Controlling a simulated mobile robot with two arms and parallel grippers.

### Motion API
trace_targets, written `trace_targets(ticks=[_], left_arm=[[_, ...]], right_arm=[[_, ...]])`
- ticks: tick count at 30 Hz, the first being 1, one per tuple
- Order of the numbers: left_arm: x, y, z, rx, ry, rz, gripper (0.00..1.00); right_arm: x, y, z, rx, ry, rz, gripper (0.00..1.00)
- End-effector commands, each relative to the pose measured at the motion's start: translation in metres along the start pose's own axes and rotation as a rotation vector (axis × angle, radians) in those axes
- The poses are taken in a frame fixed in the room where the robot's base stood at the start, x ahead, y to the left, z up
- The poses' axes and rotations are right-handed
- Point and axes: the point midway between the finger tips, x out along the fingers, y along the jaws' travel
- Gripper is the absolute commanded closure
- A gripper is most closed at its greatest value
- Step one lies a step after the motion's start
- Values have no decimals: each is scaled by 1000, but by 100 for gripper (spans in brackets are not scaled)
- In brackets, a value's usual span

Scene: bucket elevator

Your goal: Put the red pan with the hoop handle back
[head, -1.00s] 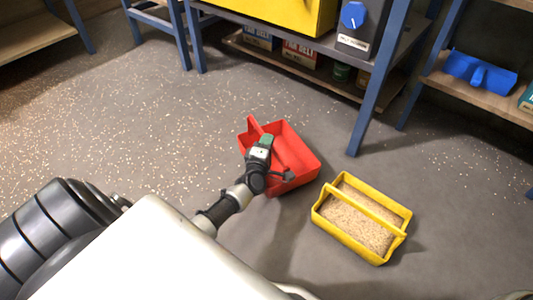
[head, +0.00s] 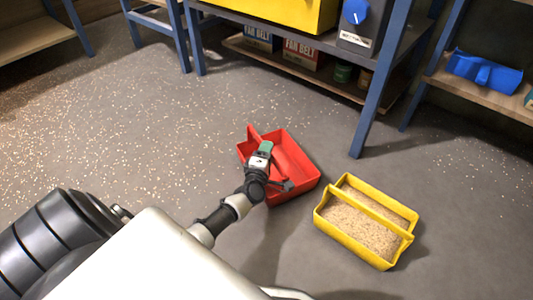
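The red pan (head: 296,158) with its hoop handle is in the middle of the head view, a little behind and left of the yellow pan. It looks empty where I can see into it. My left gripper (head: 265,150) reaches over the pan from the lower left, at the hoop handle, and appears shut on it. The gripper and wrist hide part of the handle and the pan's near left side. I cannot tell for sure whether the pan is clear of the floor. My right gripper is not in view.
A yellow pan (head: 365,222) full of grain-like stuff stands on the floor at right. A blue-legged bench (head: 362,110) with boxes on its low shelf stands behind. A blue scoop-like pan (head: 484,72) lies on a right-hand shelf. The speckled floor at left is free.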

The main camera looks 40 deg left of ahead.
Motion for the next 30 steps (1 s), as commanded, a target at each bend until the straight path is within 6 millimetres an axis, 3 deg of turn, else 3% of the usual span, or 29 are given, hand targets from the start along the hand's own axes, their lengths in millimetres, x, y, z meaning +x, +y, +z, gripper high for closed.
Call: trace_targets(ticks=[10, 21, 30], left_arm=[[-1, 6, 0, 1, 0, 0, 47], [-60, 6, 0, 2, -1, -2, 47], [-76, 3, 0, 0, 0, 1, 47]], right_arm=[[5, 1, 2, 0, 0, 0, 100], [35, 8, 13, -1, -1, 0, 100], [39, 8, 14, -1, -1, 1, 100]])
